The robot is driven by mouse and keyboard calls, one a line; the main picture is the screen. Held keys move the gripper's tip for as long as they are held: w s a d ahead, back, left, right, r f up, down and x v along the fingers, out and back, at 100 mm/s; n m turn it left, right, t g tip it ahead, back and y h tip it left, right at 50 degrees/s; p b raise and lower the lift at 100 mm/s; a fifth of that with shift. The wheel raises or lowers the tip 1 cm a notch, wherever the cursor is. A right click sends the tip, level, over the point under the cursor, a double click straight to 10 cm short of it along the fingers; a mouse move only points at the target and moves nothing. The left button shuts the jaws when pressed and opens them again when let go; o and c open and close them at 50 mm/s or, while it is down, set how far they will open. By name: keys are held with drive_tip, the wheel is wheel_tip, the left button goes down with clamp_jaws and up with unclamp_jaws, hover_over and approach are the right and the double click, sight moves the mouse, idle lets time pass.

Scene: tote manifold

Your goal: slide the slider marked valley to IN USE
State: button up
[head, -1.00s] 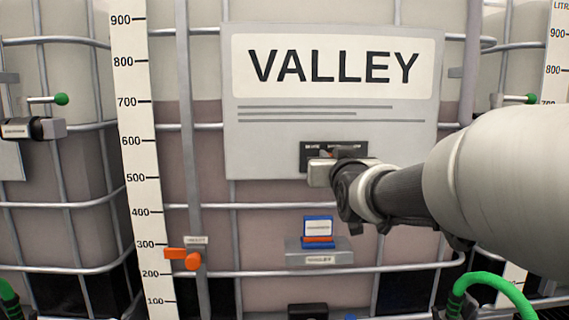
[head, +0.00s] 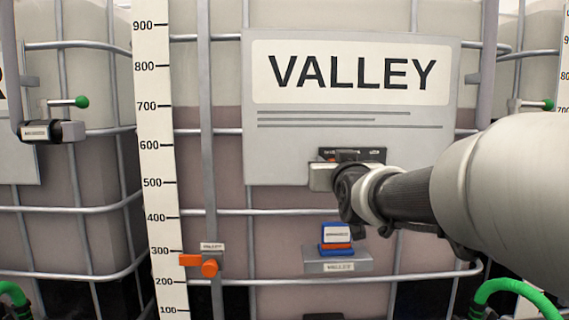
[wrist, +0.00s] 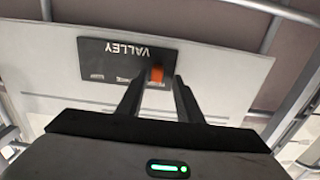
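The dark slider plate (head: 365,153) is on the lower part of the grey VALLEY board (head: 290,150). In the wrist view the plate (wrist: 100,60) appears upside down with VALLEY on it; its smaller words are too blurred to read. The orange slider (wrist: 157,73) is near the plate's right end there, which is the left end in the head view. My gripper (wrist: 158,80) has its two fingers apart, one on each side of the slider, with gaps showing. In the head view my wrist hides most of the fingers.
Below, a blue-and-orange piece (head: 336,240) sits on a grey VALLEY ledge (head: 355,266). An orange handle (head: 209,267) is at lower left. Metal cage bars (head: 270,211) cross the tank. A green-knobbed lever (head: 82,102) is on the left tank.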

drive_tip(key=shift+s, duration=0.1)
drive_tip(key=s+b, duration=0.2)
drive_tip(key=s, duration=1.5)
drive_tip(key=shift+s, duration=0.15)
